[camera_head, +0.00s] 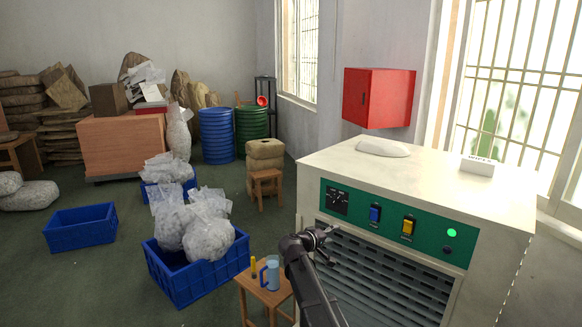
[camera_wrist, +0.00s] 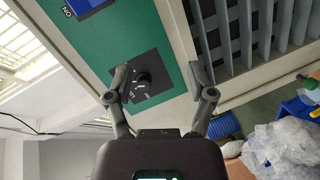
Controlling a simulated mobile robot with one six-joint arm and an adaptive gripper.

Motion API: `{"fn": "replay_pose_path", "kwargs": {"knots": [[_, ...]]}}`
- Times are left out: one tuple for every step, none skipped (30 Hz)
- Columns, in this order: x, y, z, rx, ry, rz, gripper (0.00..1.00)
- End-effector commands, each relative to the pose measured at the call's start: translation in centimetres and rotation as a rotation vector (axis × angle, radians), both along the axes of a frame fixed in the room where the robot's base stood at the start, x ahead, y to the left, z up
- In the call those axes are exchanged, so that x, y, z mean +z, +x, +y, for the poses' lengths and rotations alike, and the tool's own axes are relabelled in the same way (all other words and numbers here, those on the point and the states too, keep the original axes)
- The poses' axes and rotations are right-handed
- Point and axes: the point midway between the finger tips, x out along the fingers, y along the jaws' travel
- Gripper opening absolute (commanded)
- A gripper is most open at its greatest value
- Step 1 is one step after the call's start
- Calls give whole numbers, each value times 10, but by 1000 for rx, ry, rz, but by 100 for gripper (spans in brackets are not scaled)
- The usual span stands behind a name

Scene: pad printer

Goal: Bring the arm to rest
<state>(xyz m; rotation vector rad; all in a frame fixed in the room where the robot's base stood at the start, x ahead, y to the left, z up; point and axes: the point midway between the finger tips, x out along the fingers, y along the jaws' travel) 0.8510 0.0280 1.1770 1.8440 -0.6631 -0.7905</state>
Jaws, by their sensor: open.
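My gripper (camera_head: 318,238) is in front of the left part of the machine's green control panel (camera_head: 393,222). In the wrist view my gripper (camera_wrist: 160,82) has its two fingers spread apart with nothing between them. A black rotary knob (camera_head: 337,200) sits on the panel's left end. The knob also shows in the wrist view (camera_wrist: 143,86), close to the left finger; I cannot tell whether they touch. A blue switch (camera_head: 375,214), a yellow switch (camera_head: 408,226) and a lit green lamp (camera_head: 451,233) are on the same panel.
The white machine (camera_head: 340,165) has a slatted grille (camera_head: 385,275) below the panel. A small wooden stool (camera_head: 262,290) with a blue mug (camera_head: 271,273) stands left of my arm. A blue crate (camera_head: 195,280) with filled bags is further left. Green floor lies open between the crates.

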Motion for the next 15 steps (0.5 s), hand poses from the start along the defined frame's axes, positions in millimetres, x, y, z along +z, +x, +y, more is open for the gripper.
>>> {"fn": "replay_pose_path", "kwargs": {"knots": [[-10, -19, -13, -29, 49, 25, 71], [-16, -28, -20, -49, 83, 42, 71], [-25, -39, -28, -71, 125, 65, 71], [-31, -48, -33, -89, 158, 83, 71], [-37, -57, -37, -105, 192, 101, 71], [-45, -69, -44, -127, 235, 125, 71], [-52, -78, -47, -143, 269, 143, 71], [-58, -87, -51, -158, 302, 162, 71], [-65, -99, -55, -177, 345, 187, 71], [-71, -109, -57, -191, 380, 205, 71], [-77, -118, -60, -206, 414, 224, 71], [-84, -130, -62, -222, 457, 250, 71], [-89, -140, -63, -234, 491, 270, 71], [-94, -149, -64, -245, 526, 290, 71], [-101, -162, -66, -262, 571, 315, 71]]}}
